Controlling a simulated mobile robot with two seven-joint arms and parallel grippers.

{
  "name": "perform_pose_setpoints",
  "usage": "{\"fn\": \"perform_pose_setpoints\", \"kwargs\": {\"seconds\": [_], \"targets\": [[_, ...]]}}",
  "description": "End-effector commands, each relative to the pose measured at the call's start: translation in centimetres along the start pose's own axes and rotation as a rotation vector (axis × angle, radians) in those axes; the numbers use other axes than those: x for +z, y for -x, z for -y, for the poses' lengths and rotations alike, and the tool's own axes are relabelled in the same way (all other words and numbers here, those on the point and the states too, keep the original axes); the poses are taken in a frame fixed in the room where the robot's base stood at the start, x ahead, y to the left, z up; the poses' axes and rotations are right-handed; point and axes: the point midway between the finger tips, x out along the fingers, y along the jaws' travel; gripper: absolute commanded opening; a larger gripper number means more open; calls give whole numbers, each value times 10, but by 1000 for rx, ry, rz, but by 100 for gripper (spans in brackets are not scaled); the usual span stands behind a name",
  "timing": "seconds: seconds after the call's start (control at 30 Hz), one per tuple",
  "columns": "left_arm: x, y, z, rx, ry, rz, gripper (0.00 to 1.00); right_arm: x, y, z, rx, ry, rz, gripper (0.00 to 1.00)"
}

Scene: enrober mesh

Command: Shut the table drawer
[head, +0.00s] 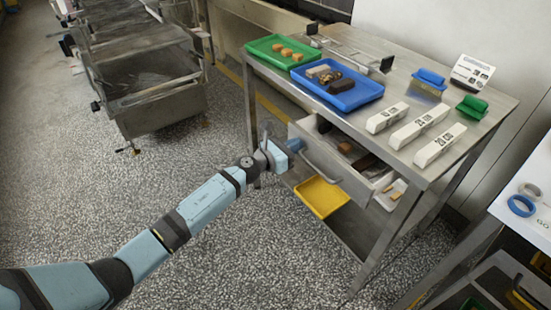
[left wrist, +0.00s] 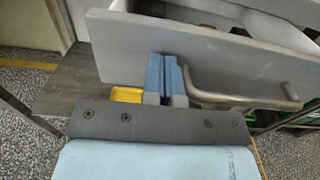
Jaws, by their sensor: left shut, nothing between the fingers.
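The table drawer (head: 328,172) is pulled out from under the steel table (head: 420,90), with several brown and dark items visible inside. Its front carries a curved metal handle (head: 318,168). My left gripper (head: 294,146) is shut and empty, with its blue fingertips at the left part of the drawer front. In the left wrist view the blue fingers (left wrist: 166,78) stand close together in front of the grey drawer front (left wrist: 125,45), just left of the handle (left wrist: 240,100). I cannot tell whether they touch the front. My right gripper is not in view.
A green tray (head: 262,51) and a blue tray (head: 372,97) hold items on the tabletop, beside several white labelled blocks (head: 440,146). A yellow tray (head: 322,197) lies on the shelf below the drawer. A mesh conveyor (head: 160,105) stands at the left; the speckled floor between is clear.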

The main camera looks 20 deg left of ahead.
Motion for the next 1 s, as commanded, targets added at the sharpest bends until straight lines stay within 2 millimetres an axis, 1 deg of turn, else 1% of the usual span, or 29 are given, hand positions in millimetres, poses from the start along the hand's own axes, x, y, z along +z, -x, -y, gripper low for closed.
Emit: {"fn": "perform_pose_setpoints", "kwargs": {"seconds": [0.03, 0.2, 0.3, 0.4, 0.5, 0.63, 0.73, 1.0], "targets": [[-3, -14, 0, -2, -1, 2, 0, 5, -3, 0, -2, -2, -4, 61], [-4, -52, 0, 0, -1, 1, 0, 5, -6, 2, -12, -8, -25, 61], [-3, -70, 0, -1, -1, 1, 0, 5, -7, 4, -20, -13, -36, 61], [-3, -84, 0, 0, -1, 1, 0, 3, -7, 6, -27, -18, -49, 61], [-2, -94, 0, 0, 1, 1, 0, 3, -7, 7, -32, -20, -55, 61], [-1, -101, 0, 0, 1, 0, 0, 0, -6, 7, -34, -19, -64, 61], [0, -104, 0, 0, 0, 1, 0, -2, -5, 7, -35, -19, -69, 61], [3, -105, 0, 2, -1, 4, 0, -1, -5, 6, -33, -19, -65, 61]]}}
